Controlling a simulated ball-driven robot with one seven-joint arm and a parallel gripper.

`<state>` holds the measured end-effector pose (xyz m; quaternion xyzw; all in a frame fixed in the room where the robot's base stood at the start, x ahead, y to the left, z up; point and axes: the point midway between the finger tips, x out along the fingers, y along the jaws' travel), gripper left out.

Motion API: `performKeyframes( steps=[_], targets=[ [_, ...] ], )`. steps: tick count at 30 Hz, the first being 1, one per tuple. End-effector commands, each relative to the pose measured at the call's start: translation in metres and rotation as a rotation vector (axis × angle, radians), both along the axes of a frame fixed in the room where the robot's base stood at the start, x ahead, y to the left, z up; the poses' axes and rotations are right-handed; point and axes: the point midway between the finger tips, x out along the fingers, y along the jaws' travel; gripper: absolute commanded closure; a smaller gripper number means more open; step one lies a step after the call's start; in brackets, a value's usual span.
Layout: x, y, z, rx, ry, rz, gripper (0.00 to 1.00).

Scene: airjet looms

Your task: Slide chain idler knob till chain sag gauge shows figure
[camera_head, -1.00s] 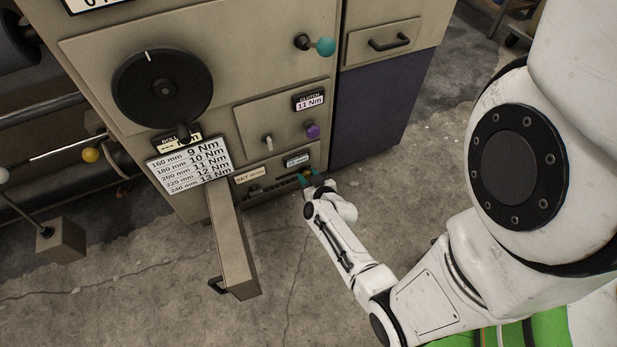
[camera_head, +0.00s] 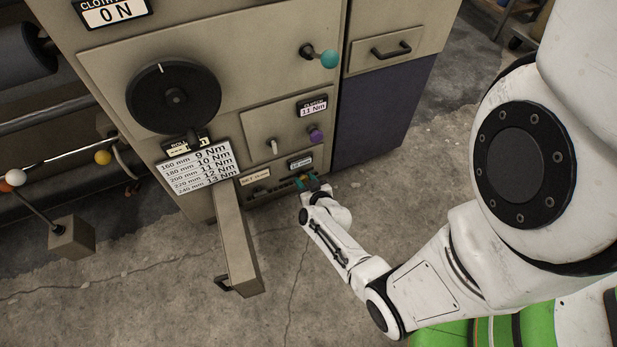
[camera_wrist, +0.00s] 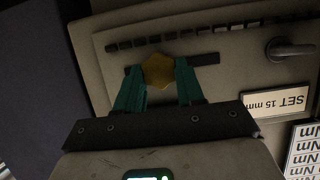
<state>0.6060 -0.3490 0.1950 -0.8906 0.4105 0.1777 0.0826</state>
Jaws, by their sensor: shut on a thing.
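The idler knob (camera_wrist: 158,71) is a yellow, roughly hexagonal knob on a dark horizontal slot in the beige panel. The teal fingers of my gripper (camera_wrist: 159,84) are shut on its two sides in the wrist view. In the head view my gripper (camera_head: 308,181) is low on the machine front, where it mostly hides the knob. A small gauge display (camera_head: 300,162) sits just above it, its figure too small to read. A plate reading "SET 15 mm" (camera_wrist: 275,103) is upside down in the wrist view; it also shows left of the gripper in the head view (camera_head: 254,176).
A grey lever (camera_wrist: 290,50) lies beside the slot. A purple knob (camera_head: 316,135), a teal knob (camera_head: 329,59) and a black dial (camera_head: 173,97) are higher up. A beige box arm (camera_head: 235,240) juts out left of my gripper. Concrete floor is open below.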

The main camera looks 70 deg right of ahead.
Motion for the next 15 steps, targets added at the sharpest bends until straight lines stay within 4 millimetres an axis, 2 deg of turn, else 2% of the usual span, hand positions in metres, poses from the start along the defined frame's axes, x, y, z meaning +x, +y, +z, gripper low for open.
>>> performKeyframes(
  steps=[8, 9, 15],
  targets=[
    [0.0003, 0.0001, 0.0001, -0.002, -0.001, 0.0, 1.0],
    [0.0003, 0.0001, 0.0001, -0.002, -0.001, 0.0, 0.58],
    [0.0001, 0.0, 0.0001, -0.003, 0.0, 0.0, 0.39]
  ],
)
